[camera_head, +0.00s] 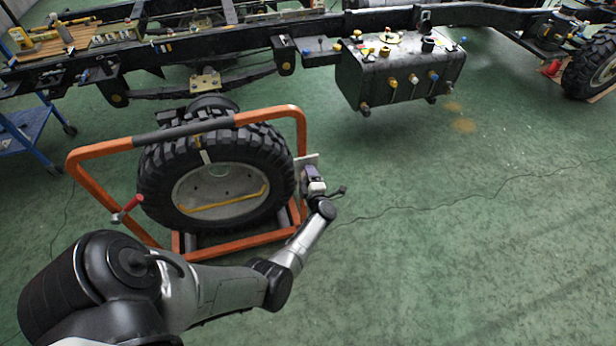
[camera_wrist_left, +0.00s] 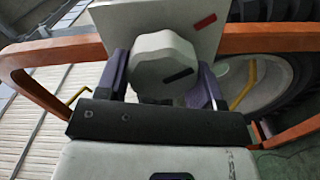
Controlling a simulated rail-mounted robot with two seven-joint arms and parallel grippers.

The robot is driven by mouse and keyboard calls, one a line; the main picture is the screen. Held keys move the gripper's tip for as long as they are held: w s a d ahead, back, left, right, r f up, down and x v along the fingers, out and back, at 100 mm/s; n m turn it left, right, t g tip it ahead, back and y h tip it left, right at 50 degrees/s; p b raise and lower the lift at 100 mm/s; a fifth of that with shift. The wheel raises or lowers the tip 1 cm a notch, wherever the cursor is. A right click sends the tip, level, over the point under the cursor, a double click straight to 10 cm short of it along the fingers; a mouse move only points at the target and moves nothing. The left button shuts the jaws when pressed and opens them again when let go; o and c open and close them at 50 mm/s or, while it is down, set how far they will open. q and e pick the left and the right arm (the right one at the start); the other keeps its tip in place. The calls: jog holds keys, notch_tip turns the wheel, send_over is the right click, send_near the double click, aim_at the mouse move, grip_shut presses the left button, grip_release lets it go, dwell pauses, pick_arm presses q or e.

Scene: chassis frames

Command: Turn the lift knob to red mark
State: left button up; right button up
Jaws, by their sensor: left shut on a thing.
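The lift knob (camera_wrist_left: 165,58) is a pale, many-sided knob on a light grey plate (camera_wrist_left: 115,22) in the left wrist view. A black mark (camera_wrist_left: 178,75) sits on the lower right of its face. The red mark (camera_wrist_left: 205,21) is on the plate, above and to the right of the knob. My left gripper (camera_wrist_left: 162,80) has a purple-grey finger on each side of the knob and is shut on it. In the head view my left gripper (camera_head: 315,180) is at the right side of the orange wheel frame; the knob is hidden there. My right gripper is not in view.
The orange frame (camera_head: 88,185) surrounds a big tyre (camera_head: 160,195) and has a red-gripped handle (camera_head: 128,209) at its left. A chassis rail (camera_head: 200,45) and a dark tank (camera_head: 375,85) are behind. Green floor (camera_head: 480,240) is open at right, with a thin cable across it.

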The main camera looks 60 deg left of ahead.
pick_arm(q)
jog(key=o, duration=0.9)
jog(key=p+v, duration=0.3)
jog(key=v, duration=1.1)
jog(key=shift+w+p, duration=0.1)
jog(key=shift+p, duration=0.25)
